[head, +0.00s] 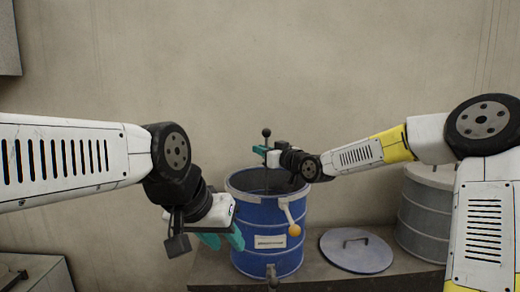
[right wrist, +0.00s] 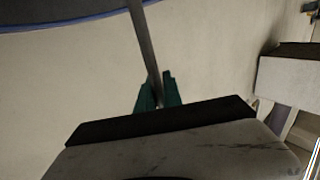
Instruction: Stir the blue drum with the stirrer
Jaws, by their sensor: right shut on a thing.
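The blue drum (head: 265,235) stands open in the middle of the head view, with a pale label on its front. The stirrer (head: 266,133) is a thin upright rod with a dark knob on top; its lower end goes down behind the drum's front wall and is hidden. My right gripper (head: 266,152) is shut on the stirrer above the drum's opening. In the right wrist view the stirrer's grey shaft (right wrist: 146,48) runs up from between the teal fingers (right wrist: 159,92). My left gripper (head: 222,239) is open and empty, in front and left of the drum.
A round grey lid (head: 355,251) lies right of the drum. A grey drum (head: 425,215) stands farther right. A grey box (head: 35,273) is at lower left.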

